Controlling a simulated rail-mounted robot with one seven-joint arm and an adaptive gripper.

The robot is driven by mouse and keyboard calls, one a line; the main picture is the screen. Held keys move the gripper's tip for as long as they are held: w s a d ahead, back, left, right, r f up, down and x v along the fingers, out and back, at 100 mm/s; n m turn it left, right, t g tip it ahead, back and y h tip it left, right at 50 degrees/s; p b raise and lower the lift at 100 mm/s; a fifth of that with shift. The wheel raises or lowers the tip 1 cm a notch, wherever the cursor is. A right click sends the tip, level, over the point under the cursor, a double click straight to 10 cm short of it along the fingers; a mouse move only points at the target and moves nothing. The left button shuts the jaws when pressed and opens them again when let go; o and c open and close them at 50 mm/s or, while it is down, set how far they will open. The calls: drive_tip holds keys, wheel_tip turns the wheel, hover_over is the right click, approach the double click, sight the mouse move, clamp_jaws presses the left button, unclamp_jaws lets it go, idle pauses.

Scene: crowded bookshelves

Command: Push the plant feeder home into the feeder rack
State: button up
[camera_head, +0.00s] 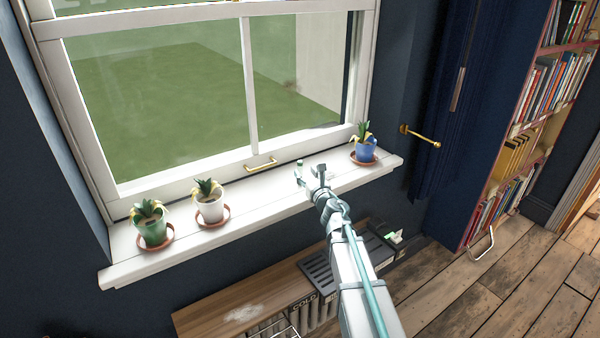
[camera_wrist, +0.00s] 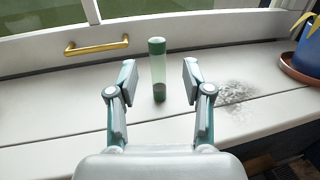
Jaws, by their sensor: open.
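A clear tube with a green cap and dark contents at its bottom, which looks like the plant feeder (camera_wrist: 158,72), stands upright on the white windowsill. It also shows, small, in the head view (camera_head: 299,167), just left of my gripper (camera_head: 310,176). In the wrist view my gripper (camera_wrist: 158,85) is open, with one finger on each side of the tube and gaps on both sides. Neither finger visibly touches it. A dark slotted tray (camera_head: 318,272) sits on the wooden bench below the sill; I cannot tell whether it is the feeder rack. My arm partly hides the bench.
A blue pot (camera_head: 363,152) stands right on the sill (camera_head: 265,192); white (camera_head: 210,208) and green (camera_head: 153,232) pots stand left. A brass handle (camera_head: 260,163) is behind. Grey dirt (camera_wrist: 238,92) lies right of the tube. A small green-and-white item (camera_head: 395,238) is near the bench's right end.

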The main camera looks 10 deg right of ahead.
sight(301, 166)
drive_tip(key=w, duration=0.1)
drive_tip(key=w+p, duration=0.1)
drive_tip(key=w, duration=0.1)
drive_tip(key=w+a, duration=0.1)
drive_tip(key=shift+w+r+p, duration=0.2)
drive_tip(key=shift+r+p, duration=0.1)
drive_tip(key=shift+p, duration=0.05)
drive_tip(key=shift+w+a+f, duration=0.1)
drive_tip(key=shift+w+a, duration=0.05)
drive_tip(key=shift+w, duration=0.3)
clamp_jaws()
